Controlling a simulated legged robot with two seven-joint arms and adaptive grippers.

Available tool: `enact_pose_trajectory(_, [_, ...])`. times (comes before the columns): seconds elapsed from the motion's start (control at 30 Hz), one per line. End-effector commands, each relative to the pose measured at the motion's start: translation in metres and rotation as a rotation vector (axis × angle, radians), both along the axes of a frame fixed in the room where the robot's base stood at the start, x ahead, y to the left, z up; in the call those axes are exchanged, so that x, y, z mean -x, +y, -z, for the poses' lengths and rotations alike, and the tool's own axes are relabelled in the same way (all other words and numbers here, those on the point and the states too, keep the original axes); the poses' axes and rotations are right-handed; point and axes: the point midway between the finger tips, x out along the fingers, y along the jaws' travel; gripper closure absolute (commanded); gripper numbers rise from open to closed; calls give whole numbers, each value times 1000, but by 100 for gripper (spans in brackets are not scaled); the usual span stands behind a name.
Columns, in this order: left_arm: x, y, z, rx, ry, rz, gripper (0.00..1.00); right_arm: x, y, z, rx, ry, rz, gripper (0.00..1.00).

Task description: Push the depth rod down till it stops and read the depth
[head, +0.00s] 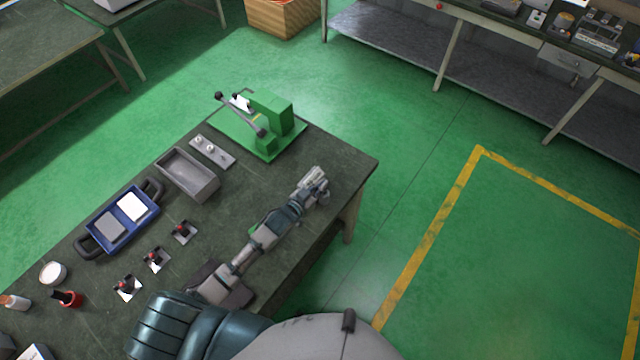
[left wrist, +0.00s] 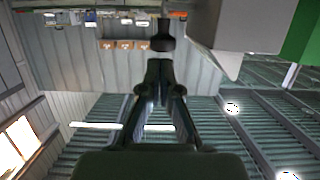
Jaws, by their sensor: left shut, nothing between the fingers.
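A green fixture (head: 270,112) stands on a green base plate at the far end of the workbench. It carries a grey lever with dark knobs and a small white plate (head: 241,103). I cannot tell which part is the depth rod. My left gripper (head: 316,176) is to the right of and nearer than the fixture, over the bench's right side. In the left wrist view its fingers (left wrist: 161,66) are shut and empty. A dark knob (left wrist: 163,36) shows just past the fingertips; contact cannot be judged. A grey block and a green edge (left wrist: 300,35) are at upper right. My right gripper is out of view.
On the bench (head: 335,160) are a grey tray (head: 187,180), a strip with small white parts (head: 212,151), a blue case (head: 120,222) and several small red-and-black pieces. A white round dish (head: 53,272) is at left. Open floor lies right of the bench.

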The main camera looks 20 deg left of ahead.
Motion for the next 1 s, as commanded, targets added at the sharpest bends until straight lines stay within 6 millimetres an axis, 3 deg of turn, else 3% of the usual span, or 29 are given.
enact_pose_trajectory(0.03, [-4,1,-21,2,-10,-1,100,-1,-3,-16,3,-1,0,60])
enact_pose_trajectory(0.1, [-9,1,-39,5,-17,0,100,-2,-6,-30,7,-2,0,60])
enact_pose_trajectory(0.17, [13,9,-31,5,-14,1,100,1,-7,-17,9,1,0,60])
enact_pose_trajectory(0.3, [44,20,-38,5,-16,2,100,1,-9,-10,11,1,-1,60])
enact_pose_trajectory(0.5, [74,30,-48,7,-19,1,100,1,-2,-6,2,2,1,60])
enact_pose_trajectory(0.7, [83,32,-54,6,-21,1,100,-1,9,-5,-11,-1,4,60])
enact_pose_trajectory(1.0, [83,34,-54,8,-22,1,100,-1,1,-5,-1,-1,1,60])
